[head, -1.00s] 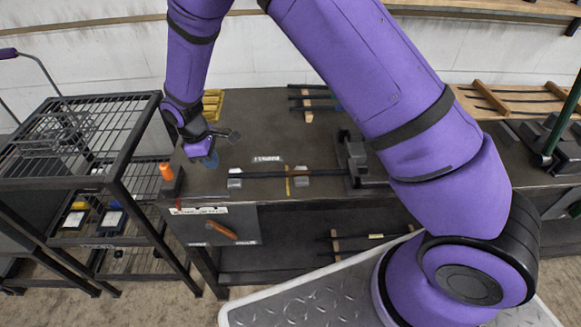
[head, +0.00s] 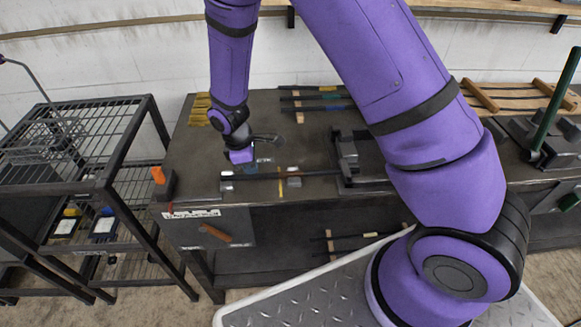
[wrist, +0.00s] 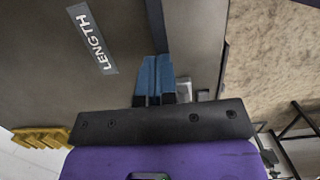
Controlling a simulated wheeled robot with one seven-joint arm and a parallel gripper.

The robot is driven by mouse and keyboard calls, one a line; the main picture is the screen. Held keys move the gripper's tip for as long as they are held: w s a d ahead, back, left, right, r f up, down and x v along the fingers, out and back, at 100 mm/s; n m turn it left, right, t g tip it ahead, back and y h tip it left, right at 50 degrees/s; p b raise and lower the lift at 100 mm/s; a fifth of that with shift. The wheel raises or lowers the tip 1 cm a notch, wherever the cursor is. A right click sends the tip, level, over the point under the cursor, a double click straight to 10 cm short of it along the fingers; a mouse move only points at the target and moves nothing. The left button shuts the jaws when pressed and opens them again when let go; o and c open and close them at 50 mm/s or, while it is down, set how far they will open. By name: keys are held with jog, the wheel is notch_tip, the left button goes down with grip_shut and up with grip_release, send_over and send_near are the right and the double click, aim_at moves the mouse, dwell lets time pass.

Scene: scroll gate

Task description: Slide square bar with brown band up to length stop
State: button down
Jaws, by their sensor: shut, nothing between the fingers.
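The dark bar (head: 258,176) lies left to right along the front of the bench in the head view. A yellow-brown band (head: 281,183) crosses its line near the middle. Its right end runs to a dark vise-like fixture (head: 347,157). Small grey blocks stand by it at the left (head: 227,180) and by the band (head: 294,182). I cannot tell which part is the length stop. My gripper (head: 250,168) is shut and empty, its blue fingertips just behind the left part of the bar; contact is unclear. The wrist view shows the blue fingers (wrist: 155,78) together, beside a LENGTH label (wrist: 92,40).
A dark block with an orange top (head: 159,176) stands at the bench's left corner. Yellow blocks (head: 199,108) and racked bars (head: 300,105) lie at the back. A wire-shelf cart (head: 70,140) stands left. The bench's back middle has bare room.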

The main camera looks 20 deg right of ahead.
aim_at(292, 173)
jog(key=s+d, duration=0.1)
jog(key=d, duration=0.2)
jog(key=s+d, duration=0.1)
jog(key=d, duration=0.3)
jog(key=s+d, duration=0.1)
jog(key=d, duration=0.2)
jog(key=shift+s+d, duration=0.15)
jog(key=shift+s, duration=0.05)
jog(key=shift+s+d+f, duration=0.1)
jog(key=shift+d+f, duration=0.1)
jog(key=shift+a+f, duration=0.1)
jog(key=shift+f, duration=0.25)
jog(key=shift+s+f, duration=0.15)
jog(key=shift+f, duration=0.1)
